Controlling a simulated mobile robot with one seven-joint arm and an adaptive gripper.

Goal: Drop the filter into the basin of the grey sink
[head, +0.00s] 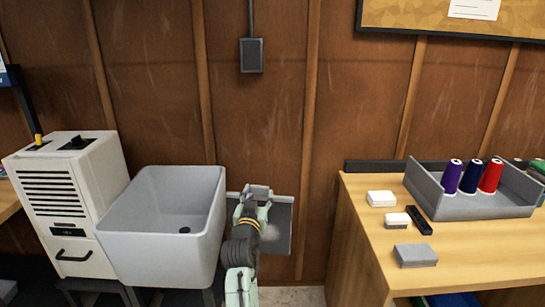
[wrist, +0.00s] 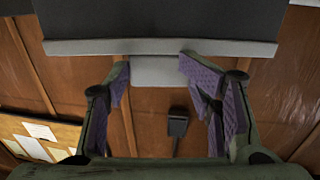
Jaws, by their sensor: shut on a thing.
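My gripper (head: 256,200) is shut on the filter (head: 279,228), a flat dark grey panel with a lighter rim, just right of the sink. In the wrist view my gripper (wrist: 154,66) has its purple-padded fingers on either side of a light grey tab on the filter (wrist: 160,24). The panel fills the top of that view. In the head view my arm hides part of the filter. The grey sink (head: 150,248) is an open rectangular basin to the left, with a dark drain in its floor. The basin looks empty.
A white machine (head: 65,195) stands left of the sink. A wooden bench (head: 480,262) on the right carries a grey tray (head: 470,207) with thread spools and several small blocks. A wall box (head: 251,55) with a conduit is above my gripper.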

